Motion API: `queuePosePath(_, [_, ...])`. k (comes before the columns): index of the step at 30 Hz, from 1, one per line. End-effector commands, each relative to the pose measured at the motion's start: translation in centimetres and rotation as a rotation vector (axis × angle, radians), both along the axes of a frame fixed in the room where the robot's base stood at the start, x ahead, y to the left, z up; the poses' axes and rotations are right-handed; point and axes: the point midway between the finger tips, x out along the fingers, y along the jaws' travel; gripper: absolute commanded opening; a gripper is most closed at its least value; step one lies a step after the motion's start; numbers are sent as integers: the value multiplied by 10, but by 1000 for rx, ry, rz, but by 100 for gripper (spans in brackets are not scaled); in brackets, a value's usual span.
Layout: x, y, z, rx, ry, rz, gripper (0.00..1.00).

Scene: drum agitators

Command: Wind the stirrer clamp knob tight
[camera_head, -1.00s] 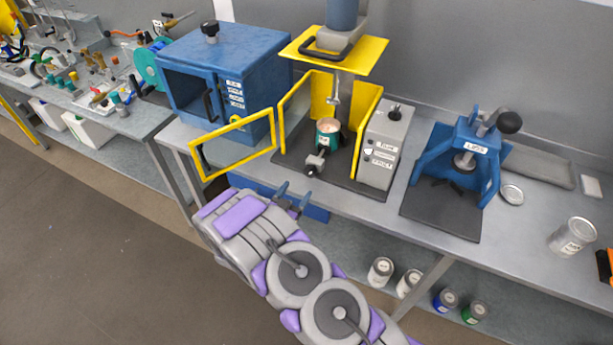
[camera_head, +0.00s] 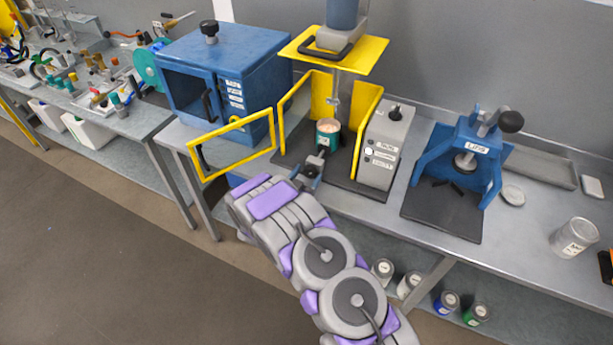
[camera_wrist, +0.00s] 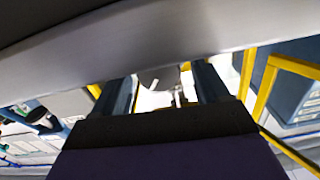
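The stirrer is a yellow-guarded stand with a teal can (camera_head: 328,133) under its shaft. A small grey clamp (camera_head: 317,160) with a dark knob sticks out toward me at the can's front. My gripper (camera_head: 309,177) is right at the knob end, at the front edge of the bench, and covers most of the knob. In the wrist view my gripper (camera_wrist: 163,84) shows two dark fingers wide apart. Pale, bright shapes show between them, and I cannot make out the knob there. I cannot tell whether the fingers touch the knob.
A yellow-framed door (camera_head: 233,148) hangs open just left of my gripper, beside a blue cabinet (camera_head: 225,70). A grey control box (camera_head: 384,148) stands right of the can. A blue lever press (camera_head: 465,160) is farther right. Cans stand on the lower shelf.

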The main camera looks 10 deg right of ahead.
Motion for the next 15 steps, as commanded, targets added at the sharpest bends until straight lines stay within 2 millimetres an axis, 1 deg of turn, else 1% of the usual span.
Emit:
queuePosePath(1, [0,0,0,0,0,0,70])
queuePosePath(2, [0,0,0,0,0,0,67])
queuePosePath(15, [0,0,0,1,-1,1,25])
